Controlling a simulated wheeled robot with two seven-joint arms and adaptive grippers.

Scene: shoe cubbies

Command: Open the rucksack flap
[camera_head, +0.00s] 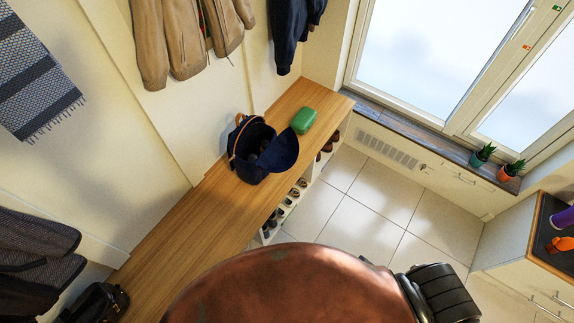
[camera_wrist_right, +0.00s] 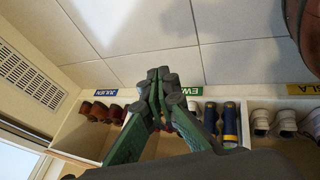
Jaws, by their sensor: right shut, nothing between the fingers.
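The dark blue rucksack (camera_head: 247,160) stands on the wooden bench in the head view. Its top is open, with a dark inside in sight and a brown strap arching over the wall side. The rucksack flap (camera_head: 280,151) is folded out toward the right, over the room side, clear of the opening. My right gripper (camera_wrist_right: 161,76) is in the right wrist view, its green and black fingers together and empty, in front of the shoe cubbies. It is not touching the rucksack in any view. My left gripper is in neither view.
A green case (camera_head: 302,121) sits on the bench (camera_head: 190,230) just right of the rucksack. Shoes fill the labelled cubbies (camera_wrist_right: 87,133) under the bench. Jackets (camera_head: 190,40) hang above. A black bag (camera_head: 97,302) is at lower left. The tiled floor (camera_head: 375,200) is clear.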

